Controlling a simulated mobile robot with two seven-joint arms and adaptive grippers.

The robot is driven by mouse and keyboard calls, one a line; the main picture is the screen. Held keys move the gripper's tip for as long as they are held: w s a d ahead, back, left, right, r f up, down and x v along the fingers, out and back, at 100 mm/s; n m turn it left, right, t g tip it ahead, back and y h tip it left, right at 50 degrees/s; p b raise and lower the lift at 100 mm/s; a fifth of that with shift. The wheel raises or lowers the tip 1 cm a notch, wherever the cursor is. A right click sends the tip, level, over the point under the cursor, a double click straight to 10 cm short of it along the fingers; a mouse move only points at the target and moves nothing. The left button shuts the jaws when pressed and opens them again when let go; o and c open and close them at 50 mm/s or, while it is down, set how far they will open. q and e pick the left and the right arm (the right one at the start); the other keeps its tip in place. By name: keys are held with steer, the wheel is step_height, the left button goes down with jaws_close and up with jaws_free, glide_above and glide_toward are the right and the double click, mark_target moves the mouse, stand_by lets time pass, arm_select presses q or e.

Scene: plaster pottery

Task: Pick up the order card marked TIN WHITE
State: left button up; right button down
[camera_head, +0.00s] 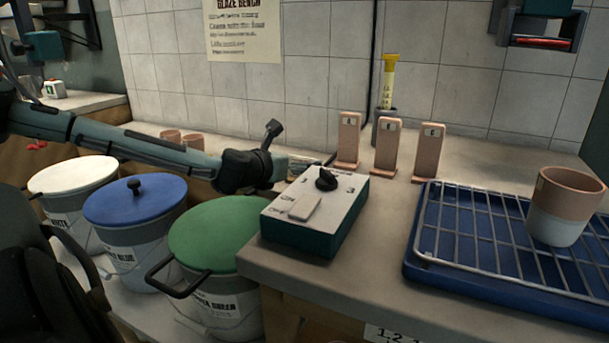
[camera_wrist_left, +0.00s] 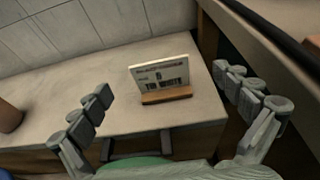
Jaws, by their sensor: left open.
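A white order card (camera_wrist_left: 158,75) stands in a wooden holder (camera_wrist_left: 167,96) on a pale counter, near its edge. Its print is too blurred to read surely. My left gripper (camera_head: 280,150) is open and empty, with its fingers spread to either side of the card in the left wrist view (camera_wrist_left: 162,84) and no visible contact. In the head view the card (camera_head: 299,164) is mostly hidden behind my gripper and the control box. My right gripper is not in view.
A control box (camera_head: 316,203) with a black knob stands close to my left gripper. Buckets with white (camera_head: 73,175), blue (camera_head: 135,201) and green (camera_head: 219,233) lids stand below. Three pinkish tiles (camera_head: 388,148) and a rack tray (camera_head: 480,238) with a cup (camera_head: 564,207) are at right.

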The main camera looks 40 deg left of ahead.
mark_target(300, 158)
arm_select(q)
steer(key=shift+x, duration=2.15)
steer(key=shift+a, duration=0.1)
steer(key=c, duration=1.2)
steer(key=shift+r, duration=0.15)
